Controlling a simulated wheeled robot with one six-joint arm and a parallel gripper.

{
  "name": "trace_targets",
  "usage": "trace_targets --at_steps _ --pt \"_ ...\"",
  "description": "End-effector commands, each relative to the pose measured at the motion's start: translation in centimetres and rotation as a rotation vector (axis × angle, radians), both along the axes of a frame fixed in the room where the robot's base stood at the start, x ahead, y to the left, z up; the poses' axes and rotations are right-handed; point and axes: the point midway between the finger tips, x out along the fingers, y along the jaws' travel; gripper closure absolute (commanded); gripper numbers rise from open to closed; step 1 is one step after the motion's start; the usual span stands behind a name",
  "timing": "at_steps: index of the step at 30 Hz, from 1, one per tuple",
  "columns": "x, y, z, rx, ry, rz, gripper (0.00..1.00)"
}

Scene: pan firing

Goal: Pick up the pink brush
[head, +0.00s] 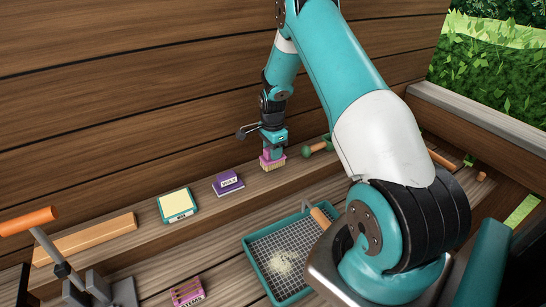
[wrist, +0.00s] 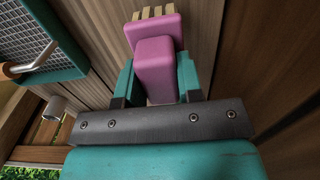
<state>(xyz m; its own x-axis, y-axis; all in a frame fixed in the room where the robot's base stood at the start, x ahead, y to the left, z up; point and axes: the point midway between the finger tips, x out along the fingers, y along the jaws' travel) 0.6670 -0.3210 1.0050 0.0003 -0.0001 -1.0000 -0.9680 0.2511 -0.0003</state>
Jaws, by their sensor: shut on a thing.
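The pink brush (head: 272,163), with pale bristles on its underside, is at the raised wooden shelf near the back wall. My gripper (head: 274,149) is above it, pointing down, with its jaws shut on the brush. In the wrist view the pink handle block (wrist: 155,62) sits between the two teal fingers of my gripper (wrist: 157,82), and the bristles show beyond it. I cannot tell whether the bristles touch the shelf or are just above it.
A purple box (head: 228,183) and a yellow-topped teal pad (head: 177,205) lie left of the brush. The plank wall (head: 130,90) stands close behind.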

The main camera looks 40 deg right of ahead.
Motion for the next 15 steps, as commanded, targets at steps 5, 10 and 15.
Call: trace_targets --at_steps 5,10,15 --pt "0.1 -0.1 4.4 -0.004 -0.008 0.000 0.93" --pt "0.1 0.0 9.8 -0.004 -0.008 0.000 0.93" --pt "0.1 0.0 14.1 -0.002 -0.006 0.000 0.93"
